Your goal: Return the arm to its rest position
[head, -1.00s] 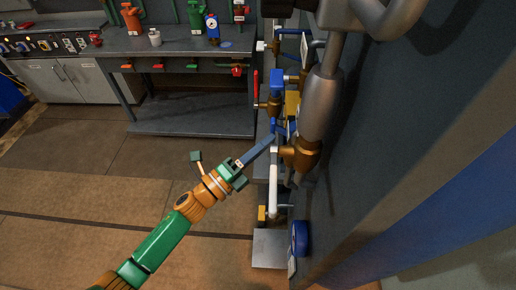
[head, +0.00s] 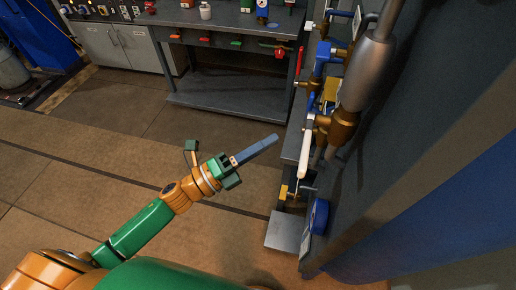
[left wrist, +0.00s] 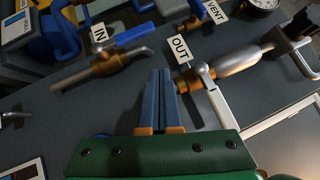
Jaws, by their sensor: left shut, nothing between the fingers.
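My left arm, green and orange, comes in from the lower left in the head view. Its left gripper (head: 257,149) has long blue-grey fingers that lie together, shut and empty, over the open floor. The fingertips point up and right, toward the pipes, and are apart from them. In the left wrist view the shut fingers (left wrist: 160,100) point at a dark panel with brass valves. An IN label (left wrist: 99,33) and an OUT label (left wrist: 180,49) show beyond the fingers. My right gripper is not in view.
Brass and grey pipework (head: 343,125) with a white lever (head: 304,152) runs along the wall at right. A blue round part (head: 319,215) and a grey plate (head: 285,232) sit low there. A grey workbench (head: 225,85) stands at the back. The floor (head: 110,160) is clear.

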